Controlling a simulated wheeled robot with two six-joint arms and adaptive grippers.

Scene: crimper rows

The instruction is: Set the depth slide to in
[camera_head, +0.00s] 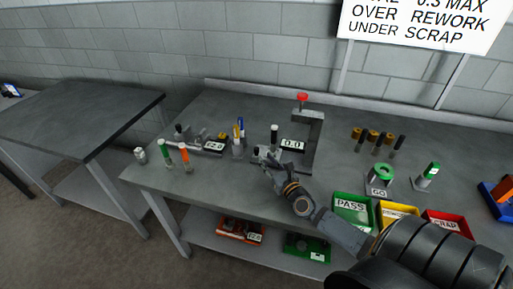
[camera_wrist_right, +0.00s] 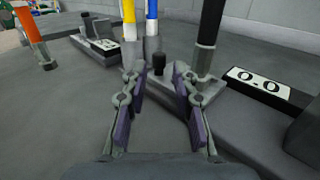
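A grey press stand (camera_head: 310,140) with a red knob on top and a "0.0" readout (camera_head: 292,144) stands on the bench. The readout also shows in the right wrist view (camera_wrist_right: 258,86). Beside it is a black lever with a white band (camera_head: 274,134). In the right wrist view a short black peg (camera_wrist_right: 158,64) stands on a low grey block (camera_wrist_right: 205,97); it may be the depth slide, but I cannot tell its setting. My right gripper (camera_head: 262,162) is open, its fingertips (camera_wrist_right: 157,78) apart on either side of the peg's line. My left gripper is not in view.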

